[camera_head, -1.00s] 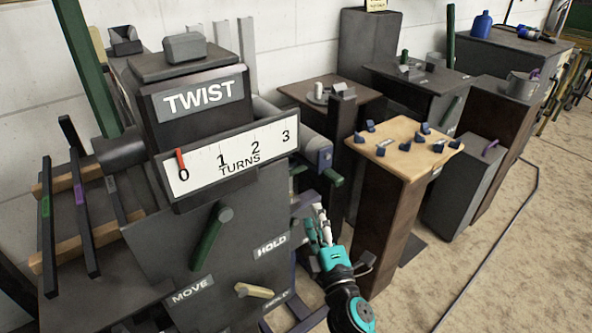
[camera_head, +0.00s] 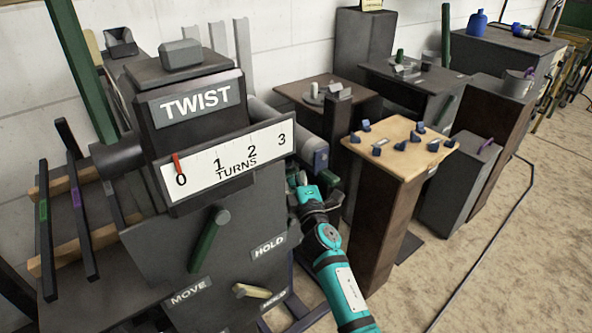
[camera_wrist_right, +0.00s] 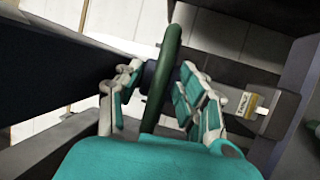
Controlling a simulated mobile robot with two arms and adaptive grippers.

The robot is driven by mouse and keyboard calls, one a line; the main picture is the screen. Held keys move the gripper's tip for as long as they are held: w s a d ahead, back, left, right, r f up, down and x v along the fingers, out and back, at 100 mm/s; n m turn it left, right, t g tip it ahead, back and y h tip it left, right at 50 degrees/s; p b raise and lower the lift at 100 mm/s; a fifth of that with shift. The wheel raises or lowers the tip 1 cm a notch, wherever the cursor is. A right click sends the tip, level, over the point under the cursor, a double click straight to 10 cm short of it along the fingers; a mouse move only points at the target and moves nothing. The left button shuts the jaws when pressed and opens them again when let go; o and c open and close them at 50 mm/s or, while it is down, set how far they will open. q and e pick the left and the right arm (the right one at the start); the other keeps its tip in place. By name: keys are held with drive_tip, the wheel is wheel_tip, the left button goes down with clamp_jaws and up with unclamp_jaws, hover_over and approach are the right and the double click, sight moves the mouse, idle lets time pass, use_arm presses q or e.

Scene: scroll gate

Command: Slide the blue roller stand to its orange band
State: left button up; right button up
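A grey roller (camera_head: 290,122) stands behind the dark TWIST machine, with a blue end block (camera_head: 320,157) at its near end. Dark blue frame pieces (camera_head: 302,312) show low at the machine's right side; how they join the roller is hidden. I cannot make out an orange band. My right gripper (camera_head: 297,180) is beside the machine's right edge, below the roller end, with its fingers partly hidden. In the right wrist view, its fingers (camera_wrist_right: 158,88) are apart on either side of a green curved bar (camera_wrist_right: 165,62); firm contact is not clear. My left gripper is not in view.
The TWIST machine (camera_head: 210,225) has a TURNS scale with its red pointer at 0 and a green handle (camera_head: 208,240). A wooden-topped pedestal (camera_head: 400,160) with several blue pieces stands close right of my right arm. Open floor (camera_head: 500,270) lies farther right.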

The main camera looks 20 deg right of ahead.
clamp_jaws()
idle(0.4)
